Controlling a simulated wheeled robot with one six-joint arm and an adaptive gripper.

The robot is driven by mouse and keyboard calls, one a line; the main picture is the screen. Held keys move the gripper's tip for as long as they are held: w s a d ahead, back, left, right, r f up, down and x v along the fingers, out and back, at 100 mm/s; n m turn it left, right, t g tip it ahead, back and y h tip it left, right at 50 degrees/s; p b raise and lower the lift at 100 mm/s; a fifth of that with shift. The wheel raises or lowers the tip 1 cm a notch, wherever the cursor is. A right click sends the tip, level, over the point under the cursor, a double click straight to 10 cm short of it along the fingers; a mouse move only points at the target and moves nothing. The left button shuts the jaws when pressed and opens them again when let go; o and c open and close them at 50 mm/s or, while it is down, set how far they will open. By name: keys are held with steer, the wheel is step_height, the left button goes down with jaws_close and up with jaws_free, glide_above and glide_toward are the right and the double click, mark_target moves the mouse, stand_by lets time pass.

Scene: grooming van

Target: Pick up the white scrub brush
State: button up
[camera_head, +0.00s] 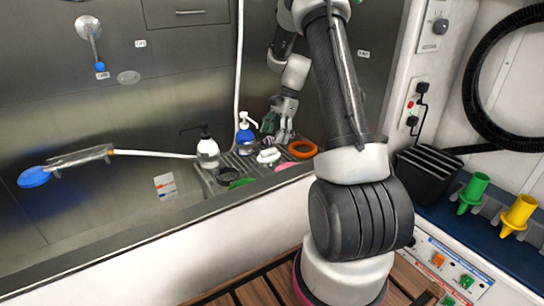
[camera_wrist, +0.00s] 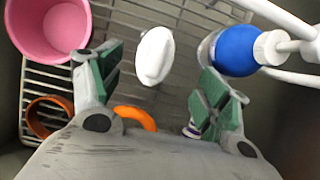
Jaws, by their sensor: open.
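The white scrub brush (camera_head: 268,155) lies on the slatted rack beside the sink, in front of the blue pump bottle. In the wrist view the white oval shape of the brush (camera_wrist: 155,55) shows between my fingers, toward their tips, with the rack below it. My gripper (camera_head: 277,126) is above the rack, behind the brush in the head view. In the wrist view my gripper (camera_wrist: 161,75) is open, with green pads on both fingers and nothing held. How far the brush is below the fingers is hard to tell.
A blue bottle with a white pump (camera_wrist: 236,50) stands close to my right finger. A pink cup (camera_wrist: 48,28) and an orange-brown ring-like item (camera_wrist: 48,118) are on the left. A white bottle with a black pump (camera_head: 208,152) stands at the rack's left end.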

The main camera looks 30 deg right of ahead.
mark_target(270, 149)
steer(key=x, duration=0.7)
steer(key=shift+s+a+f, duration=0.1)
steer(key=shift+s+f, duration=0.15)
steer(key=shift+f, duration=0.15)
steer(key=c, duration=1.1)
